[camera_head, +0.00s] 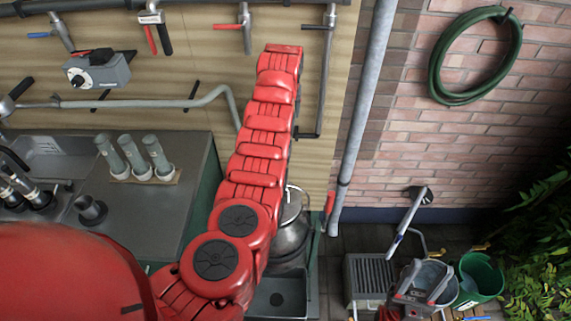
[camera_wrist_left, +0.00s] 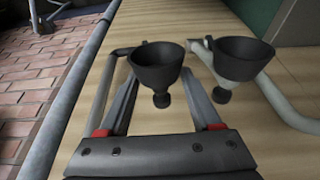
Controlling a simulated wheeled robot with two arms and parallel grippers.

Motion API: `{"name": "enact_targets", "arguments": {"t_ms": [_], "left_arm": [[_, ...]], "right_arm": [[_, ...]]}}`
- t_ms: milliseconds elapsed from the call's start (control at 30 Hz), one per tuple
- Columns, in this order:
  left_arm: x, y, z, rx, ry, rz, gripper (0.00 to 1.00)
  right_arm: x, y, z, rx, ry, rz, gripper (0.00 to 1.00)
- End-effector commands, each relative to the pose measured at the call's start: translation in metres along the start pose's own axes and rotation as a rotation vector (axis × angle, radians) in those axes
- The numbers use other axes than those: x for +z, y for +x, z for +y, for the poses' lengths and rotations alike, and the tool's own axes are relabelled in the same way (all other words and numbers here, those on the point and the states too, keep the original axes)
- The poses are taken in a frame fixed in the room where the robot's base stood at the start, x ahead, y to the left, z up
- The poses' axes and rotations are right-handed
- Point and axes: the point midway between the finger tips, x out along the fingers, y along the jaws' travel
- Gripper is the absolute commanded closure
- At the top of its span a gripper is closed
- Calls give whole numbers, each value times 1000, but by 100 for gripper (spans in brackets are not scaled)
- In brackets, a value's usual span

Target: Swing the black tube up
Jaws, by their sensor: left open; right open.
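The dark tube (camera_head: 323,85) hangs down the wooden wall just right of my red left arm in the head view. Its lower end bends left in a black elbow and goes behind the arm. In the left wrist view a tube with a dark elbow (camera_wrist_left: 118,52) runs beside a black cup (camera_wrist_left: 157,65). My left gripper (camera_wrist_left: 160,76) is open, its fingers pointing toward that cup; contact cannot be told. The arm hides this gripper in the head view. My right gripper (camera_head: 424,284) is open, low at right, far from the tube.
A grey bent pipe (camera_head: 150,102) runs along the wall; a second black cup (camera_wrist_left: 240,58) sits on a pipe end. A metal pot (camera_head: 292,225) stands below the arm. A grey vertical pipe (camera_head: 362,110) and a green bucket (camera_head: 481,278) are at right.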

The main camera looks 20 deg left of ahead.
Motion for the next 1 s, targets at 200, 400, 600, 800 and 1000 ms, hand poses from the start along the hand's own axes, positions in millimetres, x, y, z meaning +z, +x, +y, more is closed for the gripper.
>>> {"name": "enact_targets", "arguments": {"t_ms": [200,400,600,800,1000], "left_arm": [[-1,-11,0,1,0,4,35],[-1,-29,1,1,0,3,35],[-1,-47,0,1,0,5,35],[0,-63,0,0,0,2,35],[0,-70,0,0,0,1,35]], "right_arm": [[0,-2,0,0,0,0,50],[1,-6,0,0,0,0,50],[2,-9,0,0,0,0,50],[2,-11,0,0,0,0,50],[2,-11,-1,0,0,0,50]]}}
